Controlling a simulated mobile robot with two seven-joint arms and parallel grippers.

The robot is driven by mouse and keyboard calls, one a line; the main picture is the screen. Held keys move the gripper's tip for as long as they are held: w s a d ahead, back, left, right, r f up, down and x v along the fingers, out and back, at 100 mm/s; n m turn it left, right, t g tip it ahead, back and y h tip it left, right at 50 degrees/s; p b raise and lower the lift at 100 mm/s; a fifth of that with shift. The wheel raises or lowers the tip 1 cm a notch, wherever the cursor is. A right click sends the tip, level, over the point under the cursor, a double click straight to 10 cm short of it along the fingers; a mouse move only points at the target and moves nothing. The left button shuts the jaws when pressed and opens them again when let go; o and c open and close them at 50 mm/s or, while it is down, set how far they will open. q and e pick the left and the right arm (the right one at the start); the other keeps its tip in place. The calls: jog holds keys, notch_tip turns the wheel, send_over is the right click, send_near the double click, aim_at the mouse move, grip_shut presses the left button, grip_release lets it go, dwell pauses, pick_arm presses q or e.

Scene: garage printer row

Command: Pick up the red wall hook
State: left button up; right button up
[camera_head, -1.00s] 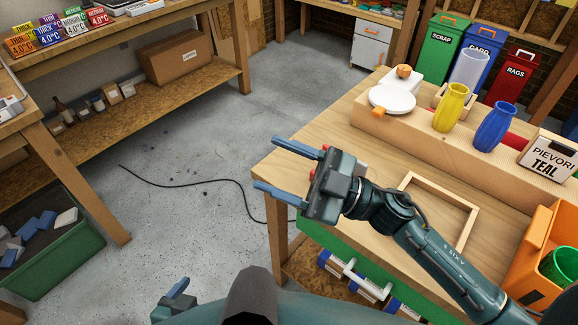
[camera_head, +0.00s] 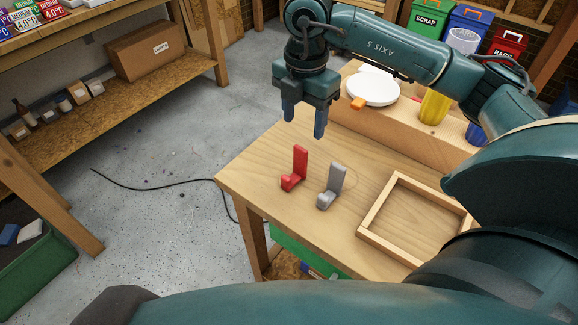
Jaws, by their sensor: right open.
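The red wall hook (camera_head: 298,168) stands upright on the wooden table (camera_head: 258,174), near its left corner. A grey hook of the same shape (camera_head: 332,186) stands just to its right. My right gripper (camera_head: 304,119) is above and behind the red hook in the picture, fingers pointing down, open and empty. It does not touch either hook. My left gripper does not show.
A square wooden frame (camera_head: 370,217) lies on the table right of the hooks. Behind is a raised wooden block (camera_head: 404,131) with a white disc (camera_head: 373,88), a yellow vase (camera_head: 434,106) and a partly hidden blue vase (camera_head: 475,134).

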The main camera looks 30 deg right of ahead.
aim_at(302, 159)
notch_tip(302, 159, down, 12)
jog(key=shift+s+r, duration=0.1)
jog(key=shift+r, duration=0.05)
dwell(0.4)
jog(key=shift+c, duration=0.6)
jog(key=c, duration=0.9)
